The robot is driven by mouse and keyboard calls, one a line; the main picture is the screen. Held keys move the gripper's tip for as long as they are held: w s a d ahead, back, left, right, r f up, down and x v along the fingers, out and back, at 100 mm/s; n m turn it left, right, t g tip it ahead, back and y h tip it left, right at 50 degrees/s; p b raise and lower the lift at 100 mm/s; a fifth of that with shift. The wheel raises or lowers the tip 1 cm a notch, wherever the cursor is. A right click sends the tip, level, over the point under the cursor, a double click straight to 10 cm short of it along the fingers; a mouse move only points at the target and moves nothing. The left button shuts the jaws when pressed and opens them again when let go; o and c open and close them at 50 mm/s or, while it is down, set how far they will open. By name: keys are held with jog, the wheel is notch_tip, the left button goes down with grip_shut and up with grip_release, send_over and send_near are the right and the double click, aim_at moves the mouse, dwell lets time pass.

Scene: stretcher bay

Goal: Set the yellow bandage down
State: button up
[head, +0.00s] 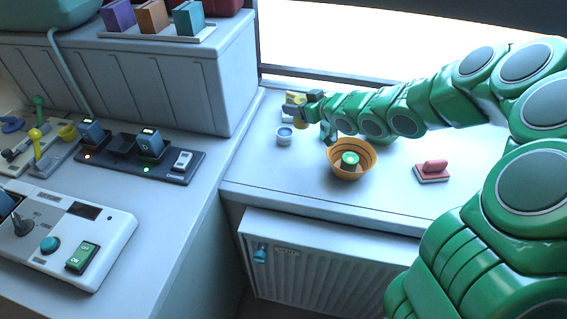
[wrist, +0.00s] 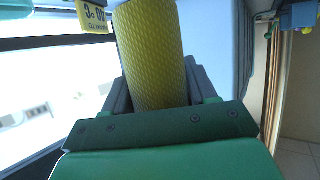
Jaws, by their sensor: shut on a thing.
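The yellow bandage (wrist: 152,55) is a textured yellow roll in the wrist view, held between the two dark jaws of my gripper (wrist: 155,85). In the head view, my gripper (head: 301,108) is at the back of the white counter (head: 300,185), left of my green arm. A small yellow part of the bandage (head: 292,97) shows there at the jaws. Whether the bandage touches the counter cannot be told.
An orange bowl (head: 351,170) with a green-topped thing inside stands just in front of my arm. A grey cabinet (head: 170,75) rises to the left. The counter's front is clear.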

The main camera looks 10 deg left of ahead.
jog(key=s+a+f+n+g+y, duration=0.1)
jog(key=s+a+f+n+g, duration=0.1)
jog(key=s+a+f, duration=0.3)
jog(key=shift+s+d+f, duration=0.15)
jog(key=shift+f, duration=1)
jog(key=shift+s+d+f, duration=0.1)
jog(key=shift+f, duration=1.05)
jog(key=shift+s+d+f, duration=0.15)
jog(key=shift+f, duration=1)
jog(key=o, duration=1.1)
jog(key=shift+c, duration=0.2)
jog(key=shift+s+d+r, duration=0.1)
jog(key=shift+d+r, duration=0.15)
jog(key=shift+d, duration=0.15)
jog(key=v, duration=1.1)
jog(key=shift+d, duration=0.15)
